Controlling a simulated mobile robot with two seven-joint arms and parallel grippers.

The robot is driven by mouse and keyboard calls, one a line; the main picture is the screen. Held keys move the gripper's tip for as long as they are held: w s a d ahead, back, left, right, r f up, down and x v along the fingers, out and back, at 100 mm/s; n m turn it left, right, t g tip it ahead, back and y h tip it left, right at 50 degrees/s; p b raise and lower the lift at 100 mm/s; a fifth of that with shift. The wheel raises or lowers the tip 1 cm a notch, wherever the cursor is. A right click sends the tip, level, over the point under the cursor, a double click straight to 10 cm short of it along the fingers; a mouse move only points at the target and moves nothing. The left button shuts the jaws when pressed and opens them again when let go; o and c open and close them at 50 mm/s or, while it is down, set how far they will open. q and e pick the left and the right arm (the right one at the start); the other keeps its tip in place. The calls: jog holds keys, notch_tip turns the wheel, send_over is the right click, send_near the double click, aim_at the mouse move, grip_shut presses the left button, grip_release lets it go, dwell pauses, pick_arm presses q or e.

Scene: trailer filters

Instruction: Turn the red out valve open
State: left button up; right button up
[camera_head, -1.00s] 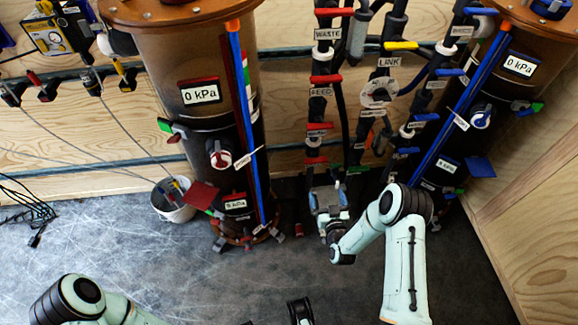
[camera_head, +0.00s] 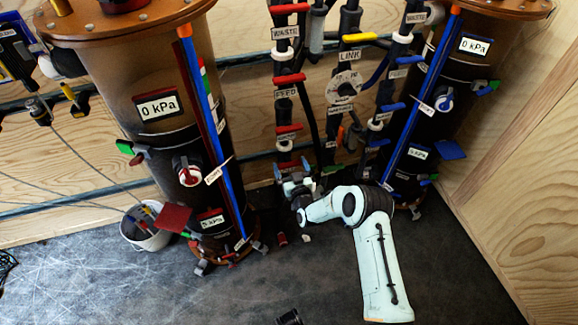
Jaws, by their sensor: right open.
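Several red valve handles sit along the left pipe column between the two tanks. The lowest red handle (camera_head: 287,165) is low on that column, near the floor; its label is too small to read. My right gripper (camera_head: 291,184) is right at this lowest handle, just below and in front of it. It is open; its fingers are small and partly hidden by its own wrist, and I cannot tell whether they touch the handle. A small black part at the bottom edge may be my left gripper (camera_head: 288,318); its jaws do not show clearly.
A dark tank (camera_head: 145,80) with a red-knobbed valve stands left, and another tank (camera_head: 450,80) with a blue-knobbed valve stands right. A white bucket (camera_head: 147,237) stands by the left tank. A plywood wall (camera_head: 520,150) closes the right side. The front floor is mostly clear.

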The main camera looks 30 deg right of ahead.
jog(key=shift+w, duration=0.55)
jog(key=c, duration=0.7)
